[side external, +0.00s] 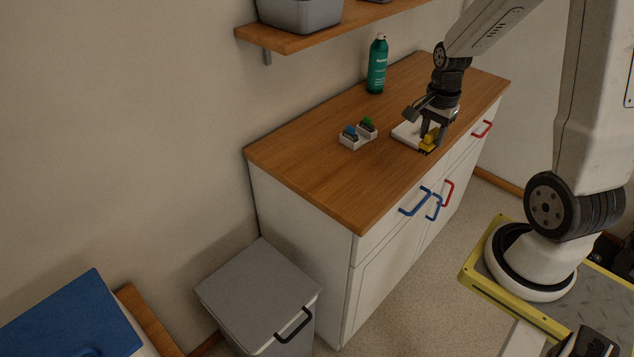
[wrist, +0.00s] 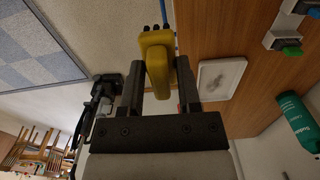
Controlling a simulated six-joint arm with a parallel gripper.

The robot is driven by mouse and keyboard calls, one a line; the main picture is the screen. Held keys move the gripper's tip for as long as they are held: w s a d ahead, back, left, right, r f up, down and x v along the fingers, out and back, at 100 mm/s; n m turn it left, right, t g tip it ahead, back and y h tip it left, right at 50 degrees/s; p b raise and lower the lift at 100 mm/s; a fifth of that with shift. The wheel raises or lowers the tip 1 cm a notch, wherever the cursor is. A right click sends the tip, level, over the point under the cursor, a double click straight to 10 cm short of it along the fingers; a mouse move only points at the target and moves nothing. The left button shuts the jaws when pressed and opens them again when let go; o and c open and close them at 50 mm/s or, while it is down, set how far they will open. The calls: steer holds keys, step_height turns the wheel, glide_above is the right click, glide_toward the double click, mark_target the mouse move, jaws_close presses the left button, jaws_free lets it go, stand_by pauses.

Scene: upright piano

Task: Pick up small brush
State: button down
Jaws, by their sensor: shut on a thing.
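A small yellow brush (side external: 429,143) is between the fingers of my gripper (side external: 434,134), near the front edge of the wooden counter. In the wrist view the yellow brush (wrist: 157,62) sits between the two dark fingertips of my gripper (wrist: 160,80), with dark bristles at its far end. My gripper is shut on the brush. I cannot tell whether the bristles touch the counter. A white tray (side external: 404,134) lies flat just beside the brush; in the wrist view the tray (wrist: 208,91) has a grey smudge.
A white holder (side external: 352,144) with a blue and a green item stands on the wooden counter (side external: 310,150), left of the tray. A teal bottle (side external: 377,66) stands upright at the back, below a shelf (side external: 350,28). The counter's left part is clear.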

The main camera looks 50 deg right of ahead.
steer(key=shift+s+a+r, duration=0.15)
steer(key=shift+s+a, duration=0.05)
steer(key=shift+s, duration=0.2)
stand_by(0.3)
steer(key=c, duration=1.1)
jaws_free()
jaws_close()
steer(key=shift+w+d, duration=0.45)
steer(key=shift+w, duration=0.05)
steer(key=w+d+f, duration=0.2)
steer(key=w+d, duration=0.4)
steer(key=d, duration=0.3)
steer(key=w+d+f, duration=0.2)
steer(key=w+d, duration=0.5)
steer(key=d, duration=0.2)
steer(key=shift+w+d+f, duration=0.25)
steer(key=shift+w, duration=0.05)
